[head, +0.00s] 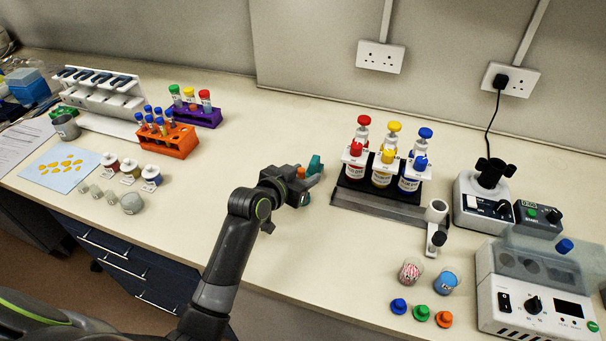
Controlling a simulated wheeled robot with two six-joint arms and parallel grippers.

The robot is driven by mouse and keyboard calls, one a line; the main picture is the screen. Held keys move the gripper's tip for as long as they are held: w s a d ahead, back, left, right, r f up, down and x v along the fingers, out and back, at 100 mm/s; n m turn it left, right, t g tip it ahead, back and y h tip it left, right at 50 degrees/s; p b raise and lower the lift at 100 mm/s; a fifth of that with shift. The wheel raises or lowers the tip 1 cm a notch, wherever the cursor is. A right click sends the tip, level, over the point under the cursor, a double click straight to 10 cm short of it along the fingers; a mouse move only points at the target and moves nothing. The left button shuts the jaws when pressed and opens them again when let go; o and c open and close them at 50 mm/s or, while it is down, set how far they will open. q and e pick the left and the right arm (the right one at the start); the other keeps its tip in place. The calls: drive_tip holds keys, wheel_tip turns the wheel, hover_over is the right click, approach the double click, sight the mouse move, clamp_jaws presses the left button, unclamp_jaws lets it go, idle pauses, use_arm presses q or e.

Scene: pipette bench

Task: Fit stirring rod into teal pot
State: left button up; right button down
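My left gripper (308,190) is above the middle of the bench, to the left of the bottle rack. A small teal object (315,165) shows just beyond its fingers, with a small orange piece (301,173) beside it. I cannot tell whether the teal object is the teal pot, or whether the fingers touch either piece. The gripper partly hides this spot, and its finger gap is too small to judge. I cannot make out a stirring rod. My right gripper is not in view.
A black rack (345,192) with red, yellow and blue-topped bottles stands right of the gripper. An orange tube rack (170,146) and purple rack (205,116) stand left. A white device (515,302) and small coloured caps occupy the right. The bench's front middle is clear.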

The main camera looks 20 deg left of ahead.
use_arm(q)
drive_tip(key=b+v, duration=0.1)
drive_tip(key=v, duration=1.6)
drive_tip(key=shift+s+r, duration=0.15)
drive_tip(key=shift+s, duration=0.05)
